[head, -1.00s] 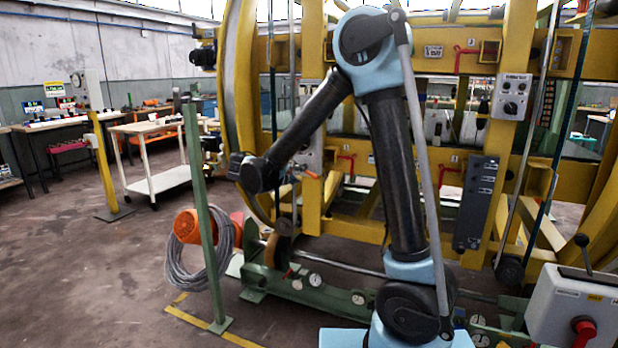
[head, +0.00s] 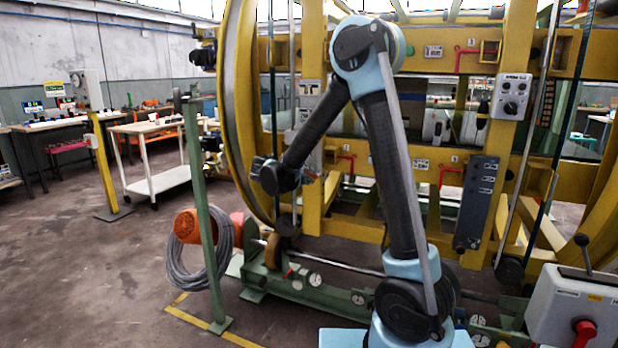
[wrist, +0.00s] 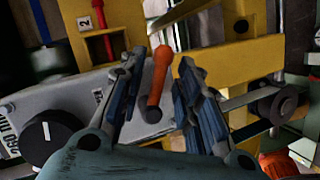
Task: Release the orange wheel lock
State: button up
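The wheel lock's orange handle (wrist: 158,75) stands up from a light grey metal box (wrist: 62,107) in the wrist view. My gripper (wrist: 163,60) is open, with one blue finger on each side of the handle. A gap shows between each finger and the handle, so they look apart in the picture; depth is hard to judge. In the head view my gripper (head: 309,177) is small, close to the yellow ring frame, and the orange handle cannot be clearly made out there.
A black knob (wrist: 45,140) sits on the grey box, left of my fingers. A red lever (wrist: 101,16) is above on the yellow frame (wrist: 214,62). A green post (head: 199,215) and an orange hose reel (head: 187,226) stand left of my arm.

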grip_shut()
jog(key=shift+r+n+h, duration=0.15)
jog(key=shift+n+h, duration=0.15)
jog(key=shift+o, duration=1)
grip_release()
